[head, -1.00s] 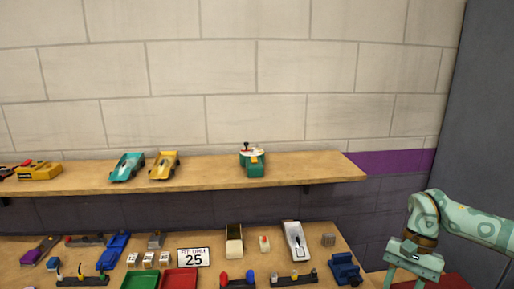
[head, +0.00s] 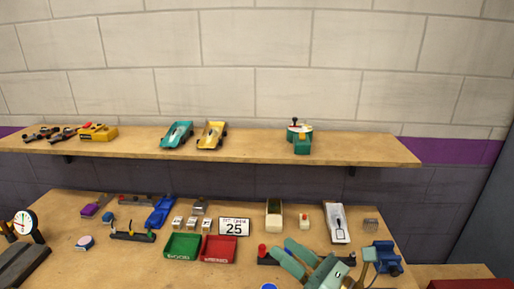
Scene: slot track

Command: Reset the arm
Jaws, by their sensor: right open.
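My right gripper (head: 328,268), pale green, is at the bottom of the head view, in front of the right part of the workbench (head: 130,265). It is open, and I see nothing between its fingers. It covers part of a dark strip with a red knob (head: 262,250). A blue vise-like block (head: 385,257) is just right of it. Whether the gripper touches the bench I cannot tell. My left gripper is not in view.
The bench holds a green tray (head: 182,246), a red tray (head: 219,248), a "25" sign (head: 234,227), a white car (head: 337,222) and a dial gauge (head: 24,222). The shelf (head: 365,150) above carries a teal car (head: 177,135), a yellow car (head: 212,135) and a green joystick device (head: 300,136).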

